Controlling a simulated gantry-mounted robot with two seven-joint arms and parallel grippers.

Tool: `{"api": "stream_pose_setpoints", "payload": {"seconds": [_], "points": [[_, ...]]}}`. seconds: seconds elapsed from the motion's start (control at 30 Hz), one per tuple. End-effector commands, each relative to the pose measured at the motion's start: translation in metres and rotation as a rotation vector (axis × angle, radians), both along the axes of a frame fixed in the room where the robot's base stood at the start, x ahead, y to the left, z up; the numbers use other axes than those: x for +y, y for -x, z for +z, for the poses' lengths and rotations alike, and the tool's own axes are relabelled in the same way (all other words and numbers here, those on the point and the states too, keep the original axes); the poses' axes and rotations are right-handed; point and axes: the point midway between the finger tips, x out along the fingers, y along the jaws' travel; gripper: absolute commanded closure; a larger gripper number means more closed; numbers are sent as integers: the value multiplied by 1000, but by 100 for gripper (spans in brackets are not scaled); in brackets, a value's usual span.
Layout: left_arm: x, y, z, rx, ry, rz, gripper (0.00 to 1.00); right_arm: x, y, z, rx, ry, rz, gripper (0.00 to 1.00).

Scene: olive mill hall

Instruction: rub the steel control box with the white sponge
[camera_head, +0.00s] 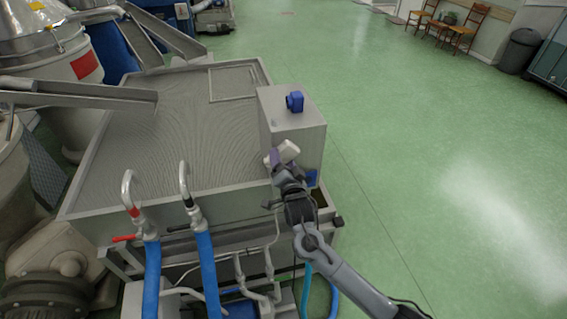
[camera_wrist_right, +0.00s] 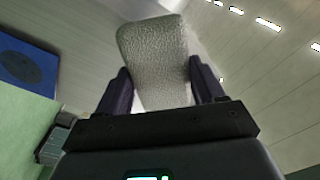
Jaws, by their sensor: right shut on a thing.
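The steel control box (camera_head: 292,121) stands at the right end of the large grey vat, with a blue fitting (camera_head: 295,101) on top. The white sponge (camera_head: 288,149) is at the front face of the box, near its left edge. In the wrist view the sponge (camera_wrist_right: 155,60) sits upright between both fingers, with a pale steel surface behind it. My right gripper (camera_head: 276,159) is shut on the sponge. I cannot tell whether the sponge touches the box. A blue part (camera_head: 311,178) shows low on the box beside my gripper. My left gripper is not in view.
The open vat (camera_head: 165,140) fills the middle left. Two curved metal pipes with blue hoses (camera_head: 207,270) rise at its front, and a red-handled valve (camera_head: 124,238) sits there. Steel chutes (camera_head: 80,95) reach over the vat from the left. Green floor (camera_head: 430,170) is clear at right.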

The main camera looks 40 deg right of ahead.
Motion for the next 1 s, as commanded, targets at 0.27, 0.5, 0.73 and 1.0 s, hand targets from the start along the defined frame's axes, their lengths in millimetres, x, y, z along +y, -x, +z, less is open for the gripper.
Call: {"api": "stream_pose_setpoints", "payload": {"seconds": [0.27, 0.5, 0.73, 1.0], "points": [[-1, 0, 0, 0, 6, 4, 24, -3, 0, 0, 0, 0, -1, 56], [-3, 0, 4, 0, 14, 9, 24, -17, 8, 1, 0, 1, -1, 56], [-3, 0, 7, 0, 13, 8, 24, -33, 16, 1, 0, 1, 0, 56], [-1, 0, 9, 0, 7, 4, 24, -37, 15, 0, -1, -1, 1, 56]]}}
